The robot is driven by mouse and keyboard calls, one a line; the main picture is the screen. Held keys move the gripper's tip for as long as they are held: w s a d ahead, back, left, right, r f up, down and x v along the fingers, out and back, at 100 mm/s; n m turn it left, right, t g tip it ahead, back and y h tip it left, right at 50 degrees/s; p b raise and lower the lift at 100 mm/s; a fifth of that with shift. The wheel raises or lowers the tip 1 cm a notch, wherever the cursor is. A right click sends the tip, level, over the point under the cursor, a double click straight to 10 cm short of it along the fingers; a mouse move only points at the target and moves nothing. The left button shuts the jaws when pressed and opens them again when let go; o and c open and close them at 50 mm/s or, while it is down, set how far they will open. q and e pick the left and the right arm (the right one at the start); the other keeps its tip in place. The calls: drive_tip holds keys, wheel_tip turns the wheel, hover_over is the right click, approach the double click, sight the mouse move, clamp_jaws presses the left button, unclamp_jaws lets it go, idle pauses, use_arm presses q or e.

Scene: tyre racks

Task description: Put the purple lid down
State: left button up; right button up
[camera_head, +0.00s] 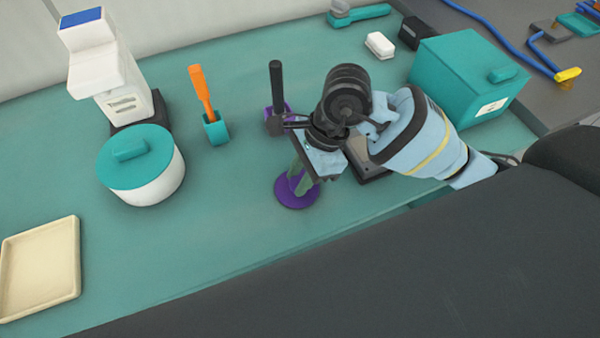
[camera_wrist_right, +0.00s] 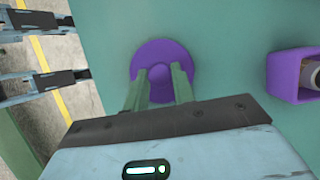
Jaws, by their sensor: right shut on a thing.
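The purple lid (camera_head: 297,204) is a round disc near the front middle of the teal table. My right gripper (camera_head: 300,183) points down at it, with its green fingers shut on the lid's middle. In the right wrist view the purple lid (camera_wrist_right: 160,51) shows flat between the fingertips (camera_wrist_right: 162,75). My left gripper is not seen in the head view.
A white pot with a teal lid (camera_head: 140,165), a teal cup with an orange-handled tool (camera_head: 216,132) and a cream tray (camera_head: 42,268) stand left. A teal box (camera_head: 462,85) is right. Table left of the lid is clear.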

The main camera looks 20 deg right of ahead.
drive_tip(key=shift+f, duration=0.2)
drive_tip(key=o, duration=1)
drive_tip(key=shift+c, duration=0.2)
drive_tip(key=shift+r, duration=0.15)
drive_tip(key=shift+r, duration=0.3)
drive_tip(key=v, duration=1.1)
drive_tip(key=shift+d+r, duration=0.25)
drive_tip(key=shift+f, duration=0.1)
